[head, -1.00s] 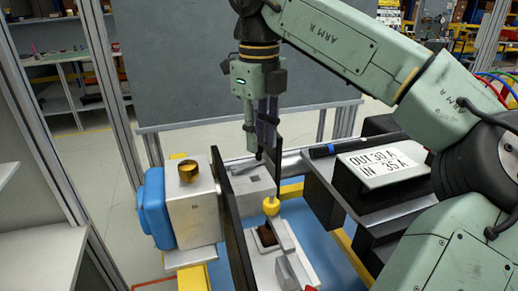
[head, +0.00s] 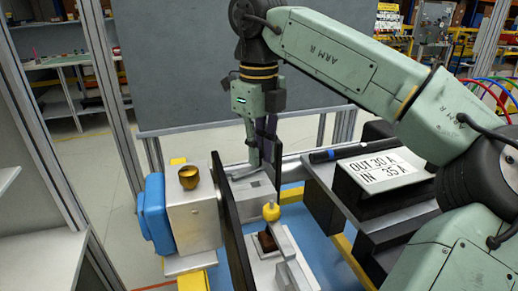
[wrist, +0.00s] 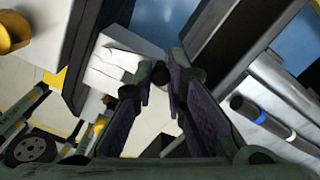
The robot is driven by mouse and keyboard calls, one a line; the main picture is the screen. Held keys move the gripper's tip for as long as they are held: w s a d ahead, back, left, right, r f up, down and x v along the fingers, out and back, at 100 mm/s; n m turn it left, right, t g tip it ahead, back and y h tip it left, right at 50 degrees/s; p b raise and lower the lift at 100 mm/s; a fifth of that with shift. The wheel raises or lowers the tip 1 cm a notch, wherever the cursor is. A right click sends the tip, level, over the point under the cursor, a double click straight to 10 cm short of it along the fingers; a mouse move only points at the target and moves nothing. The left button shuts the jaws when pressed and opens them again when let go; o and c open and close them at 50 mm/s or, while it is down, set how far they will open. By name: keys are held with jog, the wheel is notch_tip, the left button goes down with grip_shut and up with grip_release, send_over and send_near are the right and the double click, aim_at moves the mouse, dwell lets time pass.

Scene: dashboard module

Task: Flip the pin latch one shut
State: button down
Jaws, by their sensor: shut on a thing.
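The pin latch (head: 241,172) appears as a grey lever on top of a pale block, left of my gripper's tips in the head view. My gripper (head: 263,158) points down from above at the lever's right end. In the wrist view my gripper (wrist: 163,80) has its two fingertips close around a small dark round knob (wrist: 160,73), which appears to be the latch's end. The fingers are shut on it. They hide much of the knob, and the exact contact is hard to see. A dark upright panel stands close to the fingers.
A yellow-knobbed lever (head: 271,212) stands in front of the gripper. A long dark panel (head: 232,225) stands left of it. A grey box with a gold cap (head: 189,177) and a blue part (head: 157,210) is further left. A labelled plate (head: 383,166) lies at right.

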jog(key=m, duration=0.1)
jog(key=s+m, duration=0.1)
jog(key=m, duration=0.1)
jog(key=shift+s+d, duration=0.2)
jog(key=shift+d, duration=0.2)
jog(key=c, duration=1.9)
grip_release()
